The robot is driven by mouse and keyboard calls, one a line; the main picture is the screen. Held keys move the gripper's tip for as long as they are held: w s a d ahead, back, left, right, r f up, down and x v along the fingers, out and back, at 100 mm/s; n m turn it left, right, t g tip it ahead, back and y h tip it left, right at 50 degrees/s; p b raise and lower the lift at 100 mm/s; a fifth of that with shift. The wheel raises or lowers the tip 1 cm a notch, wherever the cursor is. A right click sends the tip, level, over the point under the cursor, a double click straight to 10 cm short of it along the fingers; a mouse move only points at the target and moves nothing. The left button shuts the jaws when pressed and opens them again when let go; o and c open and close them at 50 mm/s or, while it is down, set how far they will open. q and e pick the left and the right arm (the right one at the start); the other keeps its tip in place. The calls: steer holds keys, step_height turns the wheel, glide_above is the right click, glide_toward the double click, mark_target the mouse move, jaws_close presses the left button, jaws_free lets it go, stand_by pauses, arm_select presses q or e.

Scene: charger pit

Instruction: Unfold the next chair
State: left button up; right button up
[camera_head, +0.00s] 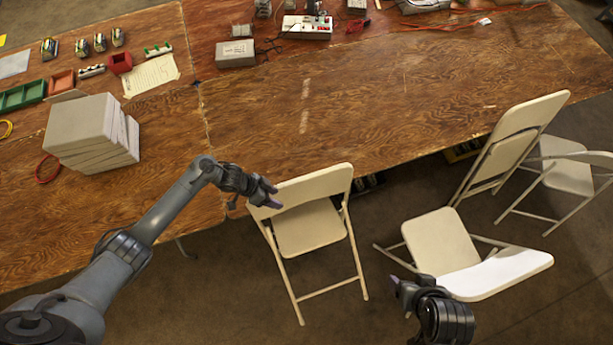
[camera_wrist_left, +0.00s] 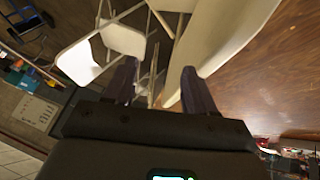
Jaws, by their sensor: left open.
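A similar folded-looking chair (camera_head: 520,125) leans at the table further right. Two chairs stand unfolded: one at front right (camera_head: 438,240), another at far right (camera_head: 570,175). My right gripper (camera_head: 398,284) is left of the front-right chair's backrest.
The wooden table (camera_head: 350,110) spans the back, its middle bare. A stack of pale slabs (camera_head: 85,130) stands on its left part. Small boxes, a power strip (camera_head: 306,27) and cables lie along the back. Bare floor (camera_head: 230,290) lies left of the middle chair.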

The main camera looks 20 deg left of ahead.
arm_select(q)
steer(key=t, duration=0.1)
glide_toward(296, 180)
steer(key=shift+s+a+r, duration=0.15)
steer(key=shift+s+r, duration=0.05)
steer(key=shift+s, duration=0.55)
steer(key=shift+w+r+b, duration=0.1)
steer(key=shift+w+b, duration=0.25)
steer(key=shift+b, duration=0.1)
steer(key=b+x, duration=0.5)
steer(key=x, duration=0.1)
steer(key=b+x, duration=0.6)
steer(key=shift+w, duration=0.25)
steer(key=shift+b+x, duration=0.4)
steer(key=shift+x, duration=0.45)
arm_select(e)
step_height(296, 180, down, 13)
steer(key=shift+d, duration=0.4)
arm_select(q)
steer(key=shift+c, duration=0.4)
arm_select(e)
steer(key=shift+d+r, duration=0.1)
arm_select(q)
steer(key=c, duration=0.7)
jaws_close()
